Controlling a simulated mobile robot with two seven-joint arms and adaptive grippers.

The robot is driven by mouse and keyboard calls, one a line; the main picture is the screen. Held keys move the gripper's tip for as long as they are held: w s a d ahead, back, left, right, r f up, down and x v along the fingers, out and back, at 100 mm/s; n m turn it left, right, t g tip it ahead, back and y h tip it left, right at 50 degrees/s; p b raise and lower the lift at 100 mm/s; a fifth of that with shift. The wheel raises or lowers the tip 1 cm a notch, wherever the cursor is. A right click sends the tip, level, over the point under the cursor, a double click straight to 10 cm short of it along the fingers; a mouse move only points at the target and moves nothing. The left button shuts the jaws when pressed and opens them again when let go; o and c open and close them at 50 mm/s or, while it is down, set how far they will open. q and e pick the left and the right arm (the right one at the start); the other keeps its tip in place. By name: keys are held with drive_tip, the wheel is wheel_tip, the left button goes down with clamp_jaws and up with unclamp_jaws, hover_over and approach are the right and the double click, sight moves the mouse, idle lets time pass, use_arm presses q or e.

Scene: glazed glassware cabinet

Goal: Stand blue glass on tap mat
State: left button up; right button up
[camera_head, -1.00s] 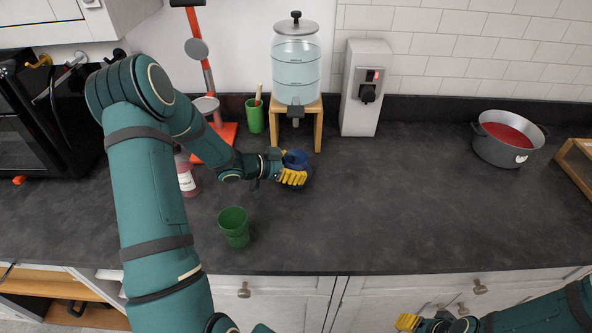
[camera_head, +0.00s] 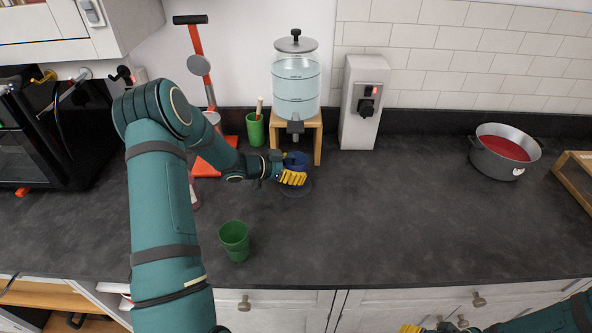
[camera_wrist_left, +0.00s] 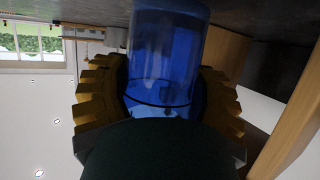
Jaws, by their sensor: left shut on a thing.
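The blue glass (camera_head: 296,159) is held in my left gripper (camera_head: 291,178), whose yellow fingers are shut on it. In the left wrist view the glass (camera_wrist_left: 165,45) stands between both yellow fingers (camera_wrist_left: 165,95). A dark round mat (camera_head: 298,191) shows on the counter just in front of and below the gripper. The glass is in front of the drinks dispenser (camera_head: 296,85) and its tap (camera_head: 295,127). The hand hides the glass's base, so I cannot tell whether it touches the mat. My right gripper (camera_head: 411,328) is only partly in view at the bottom edge.
A green cup (camera_head: 234,242) stands near the front edge. Another green cup (camera_head: 256,130) is beside the wooden dispenser stand (camera_head: 317,140). A grey boxed device (camera_head: 363,100) stands right of it. A pot (camera_head: 503,160) is at the right. The counter's centre right is clear.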

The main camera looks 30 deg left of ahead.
use_arm(q)
drive_tip(key=shift+f, duration=0.35)
idle(0.5)
drive_tip(key=o, duration=1.4)
drive_tip(key=shift+s+a, duration=0.1)
drive_tip(key=shift+p+v, duration=1.85)
drive_tip(key=shift+v, duration=2.05)
